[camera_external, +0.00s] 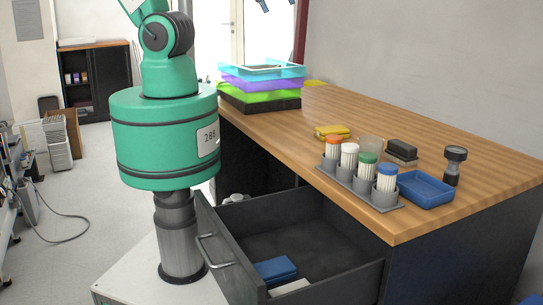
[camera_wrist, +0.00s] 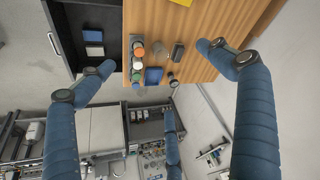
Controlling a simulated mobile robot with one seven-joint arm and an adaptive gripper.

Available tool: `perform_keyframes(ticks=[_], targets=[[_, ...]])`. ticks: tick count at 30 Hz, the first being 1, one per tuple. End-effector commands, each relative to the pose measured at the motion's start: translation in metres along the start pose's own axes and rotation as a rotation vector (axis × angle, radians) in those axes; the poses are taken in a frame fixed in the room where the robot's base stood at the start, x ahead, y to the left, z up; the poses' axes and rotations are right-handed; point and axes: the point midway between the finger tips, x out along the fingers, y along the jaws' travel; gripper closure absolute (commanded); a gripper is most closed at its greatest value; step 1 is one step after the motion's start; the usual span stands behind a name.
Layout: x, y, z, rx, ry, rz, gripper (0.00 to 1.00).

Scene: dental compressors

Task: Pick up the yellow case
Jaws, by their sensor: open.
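The yellow case (camera_external: 332,131) lies flat on the wooden worktop, behind the orange-capped jar in the external view. A yellow shape (camera_wrist: 182,2) is cut off by the top edge of the wrist view; it looks like the case. My gripper (camera_wrist: 155,56) has its blue fingers spread wide, with nothing between them. It hangs high above the worktop, apart from everything. In the external view only dark tips at the top edge may belong to it.
A rack of capped jars (camera_external: 362,185), a blue tray (camera_external: 426,190), a dark block (camera_external: 402,147) and a black upright tool (camera_external: 453,165) stand near the case. Stacked coloured trays (camera_external: 262,85) are at the far end. An open drawer (camera_external: 320,225) juts out below.

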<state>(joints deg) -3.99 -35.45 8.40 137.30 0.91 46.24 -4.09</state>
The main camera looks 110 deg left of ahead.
Motion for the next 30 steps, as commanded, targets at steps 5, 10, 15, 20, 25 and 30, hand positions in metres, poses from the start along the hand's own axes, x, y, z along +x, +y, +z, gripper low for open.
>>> perform_keyframes(ticks=[5,10,15,20,25,30], targets=[[0.049,-0.021,-0.025,-0.091,-0.067,-0.032,0.09],[0.101,-0.045,-0.038,-0.179,-0.122,-0.06,0.09],[0.157,-0.07,-0.041,-0.263,-0.177,-0.086,0.09],[0.209,-0.095,-0.034,-0.343,-0.224,-0.108,0.09],[0.253,-0.114,-0.021,-0.405,-0.263,-0.125,0.09],[0.274,-0.123,-0.012,-0.437,-0.28,-0.133,0.09]])
